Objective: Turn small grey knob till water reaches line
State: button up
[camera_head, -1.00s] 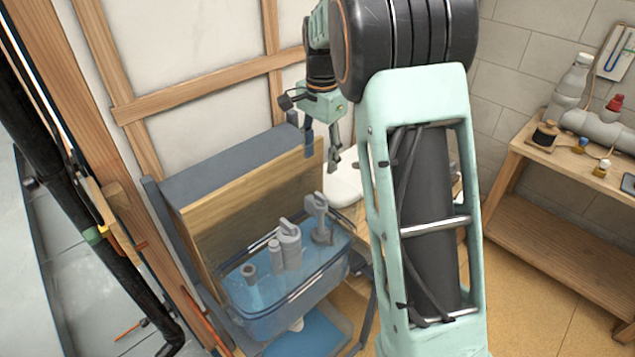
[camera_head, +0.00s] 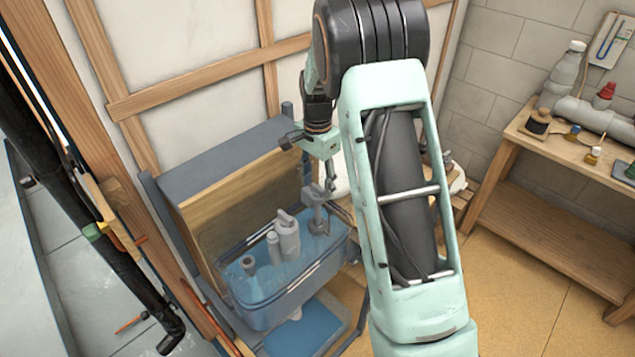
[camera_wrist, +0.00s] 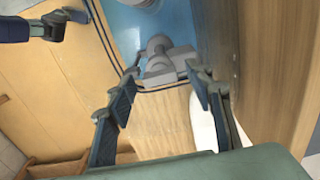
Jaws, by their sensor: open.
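A clear tank (camera_head: 290,296) holds bluish water and several grey fittings. A tall grey valve (camera_head: 317,214) stands at its right end, and a wider grey fitting (camera_head: 286,238) stands near the middle. Which small part is the knob is hard to tell, and I cannot make out a water line. My gripper (camera_head: 329,184) hangs just above the right-hand valve. In the wrist view, my gripper (camera_wrist: 163,74) is open, and the grey valve (camera_wrist: 166,64) shows beyond and between the fingertips. Contact cannot be judged.
A wooden panel with a grey top (camera_head: 225,155) stands right behind the tank. A wooden bench (camera_head: 510,150) with bottles and small parts is at the right. A black pipe (camera_head: 85,235) runs down the left. Tan floor lies open between tank and bench.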

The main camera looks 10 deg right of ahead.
jog(key=shift+f, duration=0.1)
jog(key=c, duration=1.2)
jog(key=shift+o, duration=0.2)
jog(key=n+b, duration=0.1)
jog(key=n, duration=0.3)
jog(key=n+b, duration=0.1)
jog(key=n, duration=0.3)
jog(key=shift+n, duration=0.4)
jog(key=o, duration=1.2)
jog(key=shift+c, duration=0.2)
